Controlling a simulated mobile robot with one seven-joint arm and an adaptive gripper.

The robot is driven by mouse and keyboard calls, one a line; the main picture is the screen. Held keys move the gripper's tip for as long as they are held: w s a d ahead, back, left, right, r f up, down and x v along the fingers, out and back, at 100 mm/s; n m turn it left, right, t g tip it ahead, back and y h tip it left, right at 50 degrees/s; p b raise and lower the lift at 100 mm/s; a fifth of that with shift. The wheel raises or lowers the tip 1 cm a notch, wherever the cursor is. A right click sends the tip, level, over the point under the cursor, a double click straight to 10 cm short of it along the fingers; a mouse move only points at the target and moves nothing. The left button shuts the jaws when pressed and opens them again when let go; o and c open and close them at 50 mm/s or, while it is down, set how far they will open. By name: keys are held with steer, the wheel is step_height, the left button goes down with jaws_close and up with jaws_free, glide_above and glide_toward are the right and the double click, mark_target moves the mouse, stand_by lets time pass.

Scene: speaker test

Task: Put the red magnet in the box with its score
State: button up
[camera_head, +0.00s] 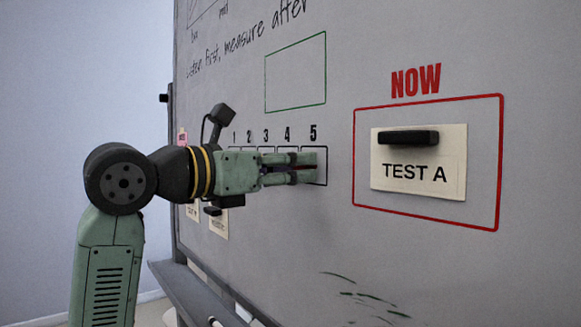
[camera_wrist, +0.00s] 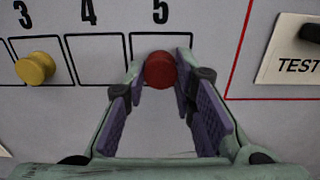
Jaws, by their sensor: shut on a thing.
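The red magnet (camera_wrist: 159,70) is round and sits at the whiteboard inside box 5 (camera_head: 321,160), under the printed number 5. It shows in the wrist view between my fingertips. In the head view my fingers hide most or all of it. My gripper (camera_head: 304,167) is shut on the red magnet, with one finger pad on each side of it, and reaches in from the left. In the wrist view my gripper (camera_wrist: 160,75) covers the lower part of box 5.
A yellow magnet (camera_wrist: 35,68) sits in box 3, and box 4 (camera_wrist: 95,60) looks empty. A TEST A card (camera_head: 418,174) with a black magnet bar (camera_head: 408,137) hangs in the red NOW frame to the right. A tray ledge (camera_head: 205,292) runs below the board.

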steer(key=shift+w+d, duration=0.2)
steer(key=shift+d, duration=0.1)
stand_by(0.4)
steer(key=o, duration=1.1)
steer(key=shift+c, duration=0.2)
steer(key=shift+o, duration=0.2)
steer(key=o, duration=0.4)
steer(key=shift+c, duration=0.2)
steer(key=v, duration=0.7)
